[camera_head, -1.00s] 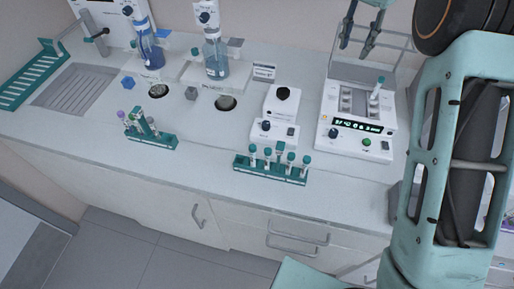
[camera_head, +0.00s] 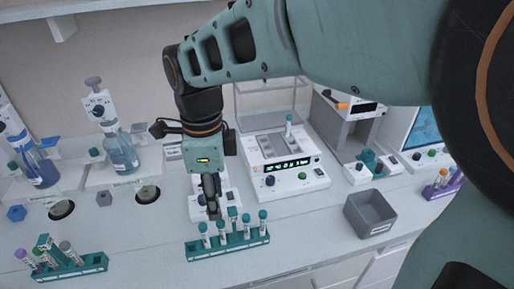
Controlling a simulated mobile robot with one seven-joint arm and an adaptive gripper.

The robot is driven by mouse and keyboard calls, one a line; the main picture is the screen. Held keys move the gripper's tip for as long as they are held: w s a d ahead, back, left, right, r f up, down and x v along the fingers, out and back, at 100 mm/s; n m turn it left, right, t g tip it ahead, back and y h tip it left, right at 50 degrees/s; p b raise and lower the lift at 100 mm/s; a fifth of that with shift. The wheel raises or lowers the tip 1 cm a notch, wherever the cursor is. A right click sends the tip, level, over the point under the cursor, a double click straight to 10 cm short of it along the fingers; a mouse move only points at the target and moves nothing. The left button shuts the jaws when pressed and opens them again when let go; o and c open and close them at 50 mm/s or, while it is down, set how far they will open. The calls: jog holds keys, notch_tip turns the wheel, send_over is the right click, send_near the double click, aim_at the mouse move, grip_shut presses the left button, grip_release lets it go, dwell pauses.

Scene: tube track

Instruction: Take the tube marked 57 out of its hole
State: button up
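A green rack (camera_head: 228,249) near the front of the counter holds several teal-capped tubes (camera_head: 262,222). Another tube (camera_head: 289,125) with a teal cap stands in the white device (camera_head: 285,178) with a green display. A second green rack (camera_head: 75,269) at the lower left holds several tubes, one purple-capped. The markings are too small to read, so I cannot tell which tube is 57. My gripper (camera_head: 213,212) points down just above or behind the left part of the middle rack. Its fingers are seen nearly edge-on, and their opening cannot be made out.
A grey bin (camera_head: 370,214) stands right of the middle rack. A purple rack (camera_head: 441,189) with tubes is at the far right. Blue-liquid bottles (camera_head: 120,153) stand at the left. Bare counter lies between the two green racks.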

aim_at(220, 222)
jog(key=f, duration=1)
jog(key=shift+w+d, duration=0.1)
jog(key=shift+w, duration=0.1)
jog(key=shift+c, duration=0.5)
grip_shut()
notch_tip(220, 222, up, 18)
jog(key=p, duration=1)
